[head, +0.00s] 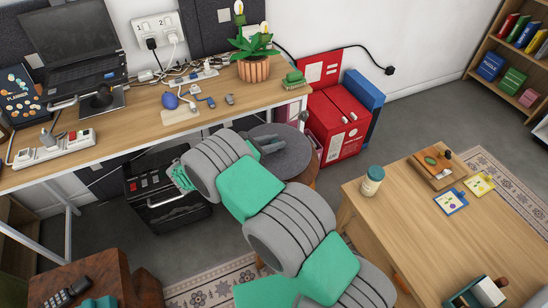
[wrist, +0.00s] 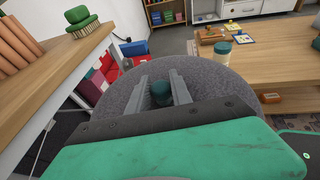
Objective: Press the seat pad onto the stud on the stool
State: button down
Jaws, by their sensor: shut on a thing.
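The seat pad is a round grey felt-like disc (head: 291,160) at the stool, partly covered by my arm in the head view. In the wrist view the pad (wrist: 225,82) fills the middle, with a dark teal knob (wrist: 161,92) at its centre. My gripper (wrist: 162,80) has one finger on each side of the knob and is shut on it; it also shows in the head view (head: 267,145). The stool (head: 317,148) shows as a strip of brown wood under the pad's right edge. The stud is hidden, and I cannot tell whether the pad touches the stool.
A long desk (head: 130,115) with a potted plant (head: 255,62) and cables stands behind left. Red boxes (head: 335,125) stand just behind the stool. A wooden table (head: 470,235) with a jar (head: 372,182) is close on the right. A black case (head: 165,190) sits under the desk.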

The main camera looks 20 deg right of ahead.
jog(key=shift+f+b, duration=0.75)
jog(key=shift+f, duration=0.6)
dwell(0.5)
jog(key=c, duration=1.1)
grip_release()
